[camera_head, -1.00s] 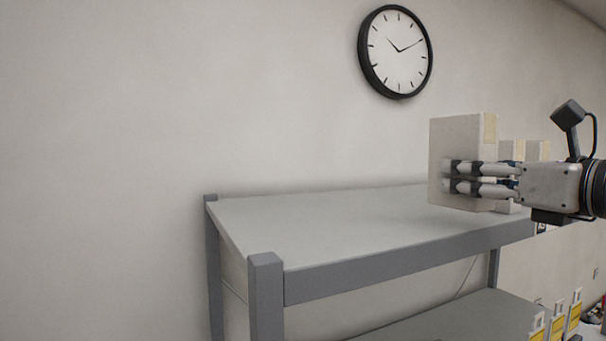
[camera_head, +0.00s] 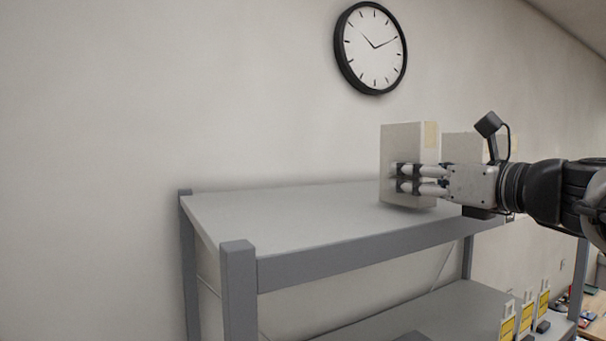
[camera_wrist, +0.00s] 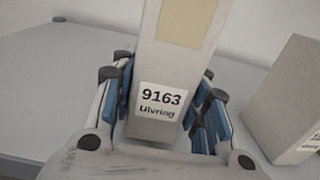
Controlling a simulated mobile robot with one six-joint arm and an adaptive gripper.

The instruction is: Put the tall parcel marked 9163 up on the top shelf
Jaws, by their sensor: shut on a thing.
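The tall pale parcel (camera_head: 406,145) is upright in my gripper (camera_head: 405,179), at the right part of the top shelf (camera_head: 290,217). In the wrist view its label reads 9163 (camera_wrist: 161,101), with a tan strip (camera_wrist: 186,22) above it. My gripper (camera_wrist: 165,115) is shut on the parcel, with fingers along both sides of its lower part. The parcel's base is over the grey top shelf; I cannot tell whether it touches the surface.
Another pale parcel (camera_head: 461,148) stands on the shelf to the right, behind my gripper; it also shows in the wrist view (camera_wrist: 290,100). The shelf's left half is clear. A lower shelf (camera_head: 400,315) holds yellow-labelled items (camera_head: 507,326). A clock (camera_head: 371,48) hangs on the wall.

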